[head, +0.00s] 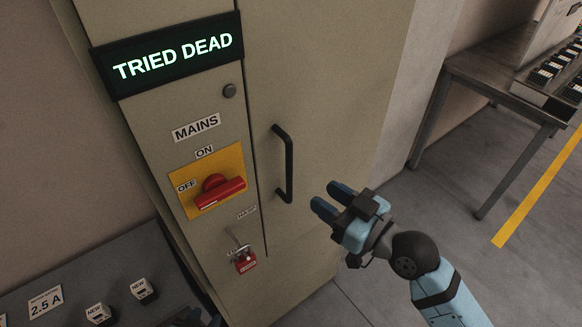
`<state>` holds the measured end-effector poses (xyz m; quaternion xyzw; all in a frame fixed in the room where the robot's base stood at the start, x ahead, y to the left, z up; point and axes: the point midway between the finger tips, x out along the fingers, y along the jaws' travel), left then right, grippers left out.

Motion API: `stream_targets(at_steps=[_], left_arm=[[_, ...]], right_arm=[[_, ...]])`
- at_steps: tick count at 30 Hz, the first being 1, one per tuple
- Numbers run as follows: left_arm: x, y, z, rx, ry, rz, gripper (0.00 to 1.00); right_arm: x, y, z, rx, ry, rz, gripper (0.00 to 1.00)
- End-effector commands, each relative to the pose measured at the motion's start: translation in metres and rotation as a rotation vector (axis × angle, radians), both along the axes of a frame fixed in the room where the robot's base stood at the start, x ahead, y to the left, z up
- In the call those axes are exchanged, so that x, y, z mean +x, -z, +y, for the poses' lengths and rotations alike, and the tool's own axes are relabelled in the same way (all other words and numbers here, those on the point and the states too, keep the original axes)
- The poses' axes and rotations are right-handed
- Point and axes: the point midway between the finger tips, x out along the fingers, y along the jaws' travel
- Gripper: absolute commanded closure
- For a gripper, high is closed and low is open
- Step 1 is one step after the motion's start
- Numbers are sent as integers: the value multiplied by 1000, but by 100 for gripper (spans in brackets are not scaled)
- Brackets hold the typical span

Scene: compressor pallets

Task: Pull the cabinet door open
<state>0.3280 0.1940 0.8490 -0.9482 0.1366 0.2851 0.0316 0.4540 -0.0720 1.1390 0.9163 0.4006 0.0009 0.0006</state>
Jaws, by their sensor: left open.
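The tall beige cabinet's door (325,70) looks shut, with a dark seam along its left edge. Its black bar handle (288,165) stands upright near that seam. My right gripper (331,198) is to the right of the handle's lower end, apart from it in the picture. Its two blue fingers are spread with nothing between them, pointing up and left. Only a small dark-blue part of my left gripper (190,318) shows at the bottom edge, left of the cabinet's base. The rest of it is out of frame.
Left of the door are a lit "TRIED DEAD" sign (174,56), a red mains switch (216,190) lying crosswise and a red padlock (243,262) on a hasp. A grey bench (75,270) with small boxes stands lower left. A metal table (490,82) stands right; floor between is clear.

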Motion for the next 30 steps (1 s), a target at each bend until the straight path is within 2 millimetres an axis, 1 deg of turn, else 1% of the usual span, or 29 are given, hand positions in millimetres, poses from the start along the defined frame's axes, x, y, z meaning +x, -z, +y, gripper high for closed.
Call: stream_targets(at_steps=[1, 6, 12, 18, 27, 29, 30], left_arm=[[0, -5, 0, 0, 0, 0, 57], [0, -12, 1, 1, -1, 0, 57], [0, -18, 0, 1, -1, 0, 57], [0, -20, 0, 0, -1, -1, 57], [0, -19, 0, 0, -2, 0, 57], [0, -19, 0, 0, -2, 0, 57], [0, -19, 0, 0, -2, 0, 57]], right_arm=[[9, -4, 10, 3, 0, 0, 61], [34, -4, 37, 3, 0, 0, 61], [56, -2, 60, 1, 0, 1, 61], [66, -1, 71, 0, 0, 0, 61], [67, 0, 73, -1, 0, 0, 61], [67, 0, 72, -1, 0, 0, 75], [67, 0, 72, -1, 0, 0, 84]])
